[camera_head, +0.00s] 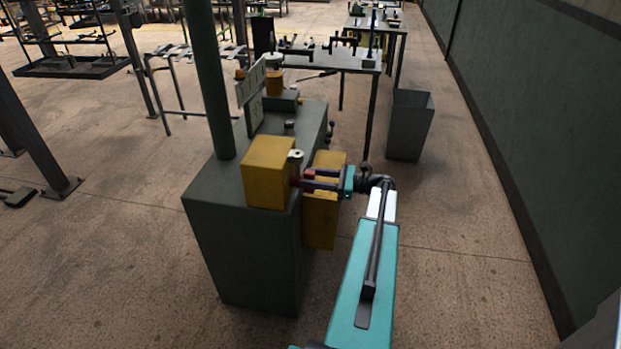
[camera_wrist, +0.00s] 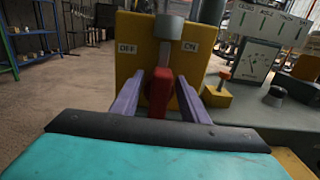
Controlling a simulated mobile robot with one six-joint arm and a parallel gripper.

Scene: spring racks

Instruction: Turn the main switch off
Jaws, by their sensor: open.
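The main switch is a yellow box (camera_head: 268,172) on the dark green machine cabinet. In the wrist view the box face (camera_wrist: 130,68) carries an OFF label on the left and an ON label on the right. A grey knob (camera_wrist: 173,28) on a metal stem stands roughly upright between the labels; its exact setting is hard to tell. A red part (camera_wrist: 160,90) lies below the stem. My gripper (camera_head: 305,178) is at the box face, with its open purple fingers (camera_wrist: 160,98) on either side of the red part. Contact with it cannot be made out.
The cabinet (camera_head: 240,235) has a green post (camera_head: 209,80), a sign panel (camera_wrist: 248,62) and a dark round knob (camera_wrist: 276,95) beyond the switch. A grey bin (camera_head: 410,125) and a table (camera_head: 335,62) stand behind. Open floor lies between my arm and the right wall (camera_head: 530,130).

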